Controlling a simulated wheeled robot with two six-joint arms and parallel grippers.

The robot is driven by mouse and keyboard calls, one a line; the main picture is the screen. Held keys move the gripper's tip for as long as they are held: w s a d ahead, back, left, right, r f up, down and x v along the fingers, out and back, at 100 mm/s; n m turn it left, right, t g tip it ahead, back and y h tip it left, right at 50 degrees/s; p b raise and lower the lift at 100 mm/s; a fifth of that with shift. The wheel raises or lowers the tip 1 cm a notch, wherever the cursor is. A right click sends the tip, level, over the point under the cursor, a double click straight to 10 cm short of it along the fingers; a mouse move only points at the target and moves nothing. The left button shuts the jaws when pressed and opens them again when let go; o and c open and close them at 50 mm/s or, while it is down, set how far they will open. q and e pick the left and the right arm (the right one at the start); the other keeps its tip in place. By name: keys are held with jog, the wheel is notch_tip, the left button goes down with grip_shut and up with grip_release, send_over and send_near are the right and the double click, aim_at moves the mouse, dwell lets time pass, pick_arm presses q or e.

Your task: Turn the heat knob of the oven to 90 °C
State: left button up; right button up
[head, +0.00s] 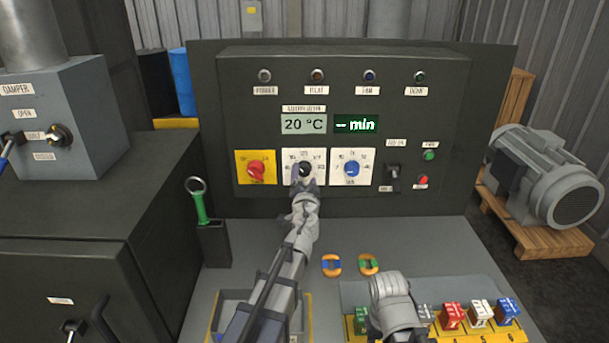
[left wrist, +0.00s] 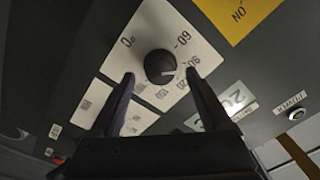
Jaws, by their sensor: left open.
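The heat knob (head: 306,168) is a round black knob on a white dial plate (head: 290,157), the middle of three dials on the dark panel. In the left wrist view the black knob (left wrist: 160,66) has a short pale mark on its lower right side. Numbers 0, 60, 90 and 120 show around it. My left gripper (head: 305,181) is at this knob. In the left wrist view its two fingers (left wrist: 159,77) are open, one on either side of the knob, with gaps visible. The temperature display (head: 304,124) reads 20 °C. My right gripper (head: 390,292) is low at the front; its fingertips are unclear.
A red knob (head: 256,170) on a yellow plate is to the left, and a blue knob (head: 351,169) on a white plate is close on the right. A switch (head: 394,172) is farther right. Two rings lie on the bench, and colored blocks sit at the front right.

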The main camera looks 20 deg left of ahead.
pick_arm(q)
jog(key=v, duration=0.6)
jog(key=s+d+f+n+g+y, duration=0.15)
jog(key=s+f+n+g, duration=0.35)
jog(key=s+f+g, duration=0.55)
jog(key=s+d+f+m+g+h, duration=0.1)
jog(key=s+d+f+g+h, duration=0.1)
jog(key=s+d+f, duration=0.3)
jog(key=s+d+f+m+g+h, duration=0.2)
jog(key=s+d+f+g, duration=0.3)
jog(key=s, duration=0.8)
jog(key=d+f+h, duration=0.1)
jog(key=d, duration=0.2)
jog(key=shift+f, duration=0.1)
